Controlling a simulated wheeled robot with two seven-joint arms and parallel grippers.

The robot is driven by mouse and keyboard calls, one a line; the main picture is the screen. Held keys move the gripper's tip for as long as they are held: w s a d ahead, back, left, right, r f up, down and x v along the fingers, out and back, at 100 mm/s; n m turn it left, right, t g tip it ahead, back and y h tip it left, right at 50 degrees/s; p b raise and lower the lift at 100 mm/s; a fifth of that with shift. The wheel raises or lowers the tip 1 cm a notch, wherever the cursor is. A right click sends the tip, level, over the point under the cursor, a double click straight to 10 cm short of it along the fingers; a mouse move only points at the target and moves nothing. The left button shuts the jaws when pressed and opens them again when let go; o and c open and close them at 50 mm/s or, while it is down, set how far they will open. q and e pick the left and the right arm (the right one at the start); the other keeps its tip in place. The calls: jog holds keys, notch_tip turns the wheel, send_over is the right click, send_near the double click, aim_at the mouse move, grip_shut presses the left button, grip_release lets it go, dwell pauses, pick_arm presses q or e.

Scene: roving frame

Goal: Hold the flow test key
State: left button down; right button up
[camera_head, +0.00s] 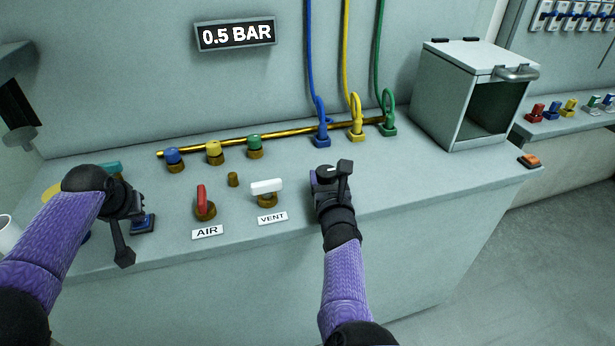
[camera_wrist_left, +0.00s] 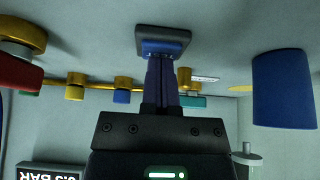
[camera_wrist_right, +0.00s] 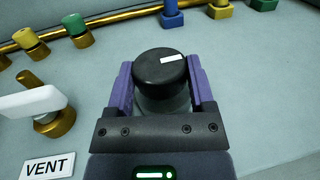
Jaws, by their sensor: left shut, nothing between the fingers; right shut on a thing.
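How far the key is pressed is hidden. My right gripper (camera_head: 328,188) is shut on a black round knob with a white mark (camera_wrist_right: 160,70), right of the VENT label.
A sign (camera_head: 236,34) reads 0.5 BAR. A red AIR handle (camera_head: 201,200) and a white VENT handle (camera_head: 266,187) stand between the arms. A brass pipe with coloured hoses runs behind. An open box (camera_head: 450,110) stands at right. A blue cylinder (camera_wrist_left: 283,90) is near my left gripper.

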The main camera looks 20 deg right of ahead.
jog(key=shift+r+m+h, duration=0.15)
jog(key=shift+m+h, duration=0.15)
jog(key=shift+h, duration=0.1)
jog(key=o, duration=1.2)
